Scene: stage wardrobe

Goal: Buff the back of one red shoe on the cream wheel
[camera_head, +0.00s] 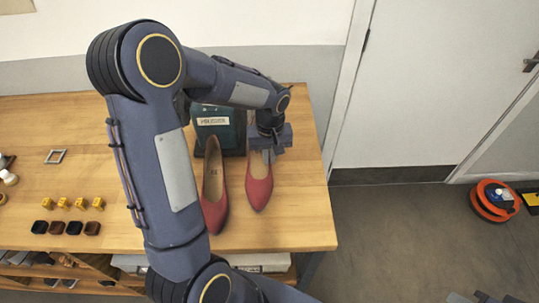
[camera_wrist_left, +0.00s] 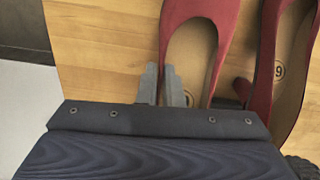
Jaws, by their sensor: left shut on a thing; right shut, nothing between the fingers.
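Two red shoes with tan insoles stand on the wooden table, toes towards me. The right-hand red shoe (camera_head: 258,192) is partly hidden by my left gripper (camera_head: 267,157); it also shows in the left wrist view (camera_wrist_left: 228,22). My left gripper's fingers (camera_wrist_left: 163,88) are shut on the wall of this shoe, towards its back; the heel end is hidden. The other red shoe (camera_head: 214,214) lies just left of it, also in the wrist view (camera_wrist_left: 264,75). I see no cream wheel.
A dark green device with a label (camera_head: 214,122) stands behind the shoes, partly behind my arm. On the wooden table (camera_head: 75,130) are several yellow blocks (camera_head: 63,202), dark little pots (camera_head: 57,227) and a grey square frame (camera_head: 55,156). An orange reel (camera_head: 484,199) lies on the floor at right.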

